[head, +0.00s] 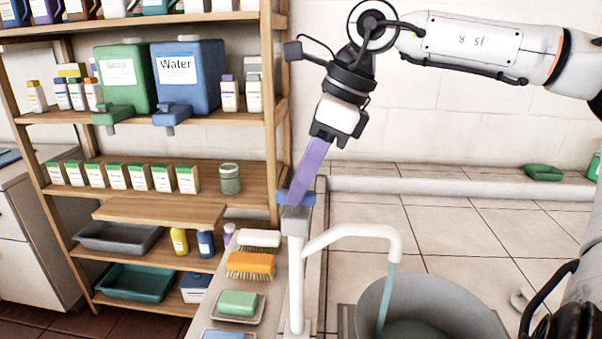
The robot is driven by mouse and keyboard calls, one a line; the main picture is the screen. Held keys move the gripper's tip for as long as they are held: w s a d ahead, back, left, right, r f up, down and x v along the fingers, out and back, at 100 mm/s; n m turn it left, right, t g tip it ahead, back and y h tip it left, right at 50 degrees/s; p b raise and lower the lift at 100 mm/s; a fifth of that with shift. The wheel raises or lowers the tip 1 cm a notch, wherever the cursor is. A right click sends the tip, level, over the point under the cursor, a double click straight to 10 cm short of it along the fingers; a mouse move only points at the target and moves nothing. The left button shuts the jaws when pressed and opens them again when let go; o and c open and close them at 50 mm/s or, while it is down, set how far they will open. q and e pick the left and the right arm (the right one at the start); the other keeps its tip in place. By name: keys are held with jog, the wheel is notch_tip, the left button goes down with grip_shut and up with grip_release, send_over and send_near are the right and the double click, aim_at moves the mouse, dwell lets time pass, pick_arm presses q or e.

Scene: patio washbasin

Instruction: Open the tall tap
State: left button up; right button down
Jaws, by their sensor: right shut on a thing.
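The tall tap (297,270) is a white column with a curved white spout (350,232). A blue lever (307,199) and a grey cap (294,222) sit at its top. My right gripper (303,186) reaches down from above, its purple fingers shut on the blue lever and hiding its middle. A thin teal stream (388,290) runs from the spout's end down into a grey round basin (440,297). My left gripper is not in view.
A green soap bar (238,303), an orange brush (250,265) and a white brush (258,238) lie on the ledge left of the tap. A wooden shelf (150,210) with bottles and trays stands left. Tiled floor (450,230) behind the basin is mostly clear.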

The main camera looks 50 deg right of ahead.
dwell(0.5)
jog(key=c, duration=1.7)
grip_release()
jog(key=shift+c, duration=0.2)
jog(key=shift+r, duration=0.1)
jog(key=v, duration=1)
jog(key=shift+d, duration=0.1)
